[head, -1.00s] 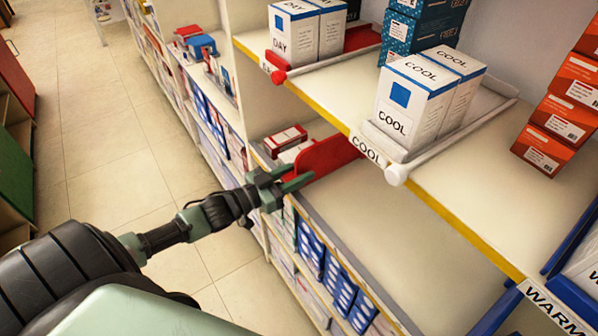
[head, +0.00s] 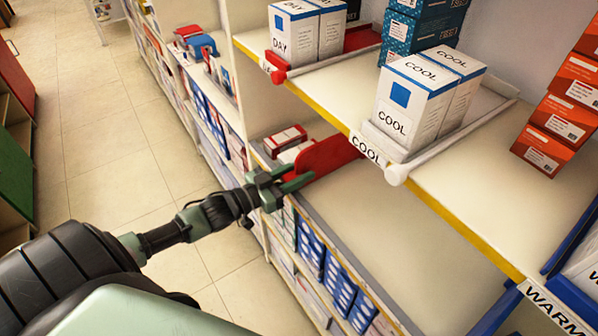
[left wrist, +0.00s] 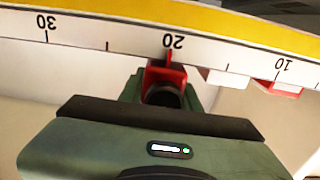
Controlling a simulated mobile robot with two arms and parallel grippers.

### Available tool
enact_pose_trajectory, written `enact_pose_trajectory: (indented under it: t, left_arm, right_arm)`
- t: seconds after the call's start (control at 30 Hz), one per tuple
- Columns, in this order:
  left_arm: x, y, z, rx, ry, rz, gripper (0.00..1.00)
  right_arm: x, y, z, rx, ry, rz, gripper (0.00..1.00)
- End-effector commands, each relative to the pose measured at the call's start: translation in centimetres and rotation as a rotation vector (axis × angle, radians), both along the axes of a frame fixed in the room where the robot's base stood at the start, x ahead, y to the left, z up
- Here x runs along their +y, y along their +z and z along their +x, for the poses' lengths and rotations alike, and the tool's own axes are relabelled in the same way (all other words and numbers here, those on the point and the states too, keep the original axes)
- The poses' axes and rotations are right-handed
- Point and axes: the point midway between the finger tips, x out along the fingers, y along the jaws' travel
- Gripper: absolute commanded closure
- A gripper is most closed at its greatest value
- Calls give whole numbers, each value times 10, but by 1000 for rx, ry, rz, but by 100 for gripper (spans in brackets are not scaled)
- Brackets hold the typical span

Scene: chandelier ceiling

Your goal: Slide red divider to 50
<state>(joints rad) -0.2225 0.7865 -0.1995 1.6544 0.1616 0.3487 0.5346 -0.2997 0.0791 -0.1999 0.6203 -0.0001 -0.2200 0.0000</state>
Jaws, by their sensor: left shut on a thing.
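The red divider (head: 328,154) stands upright on the lower shelf, its front end at the shelf's front edge. My left gripper (head: 284,186) is shut on that front end. In the left wrist view, the divider's red front piece (left wrist: 166,78) sits between the fingers, and its red pointer is at about the 20 mark. The ruler strip (left wrist: 120,36) appears upside down there, with 30 to the left, 20 in the middle and 10 to the right. The 50 mark is out of view. My right gripper is not in view.
Small red and white boxes (head: 287,140) lie left of the divider; the lower shelf (head: 372,215) is bare to its right. The upper shelf (head: 470,190) overhangs, holding COOL boxes (head: 408,105) and a white divider (head: 397,174). A blue divider (head: 497,312) stands at lower right.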

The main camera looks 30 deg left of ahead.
Motion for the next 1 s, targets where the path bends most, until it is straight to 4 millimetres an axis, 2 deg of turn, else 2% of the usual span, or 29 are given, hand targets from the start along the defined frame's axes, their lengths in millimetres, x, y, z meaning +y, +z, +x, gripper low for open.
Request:
enact_pose_trajectory:
  t: [0.4, 0.57, 0.77, 1.0]
  left_arm:
    - [-1, 1, 0, -2, -1, -1, 100]
    - [-11, 2, -4, 0, -1, -4, 100]
    - [-48, 6, -20, 2, 0, -10, 100]
    - [-121, 6, -50, 4, 2, -14, 100]
  right_arm:
    - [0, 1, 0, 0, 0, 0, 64]
    - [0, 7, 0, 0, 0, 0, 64]
    - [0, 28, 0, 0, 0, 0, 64]
    - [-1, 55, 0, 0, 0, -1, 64]
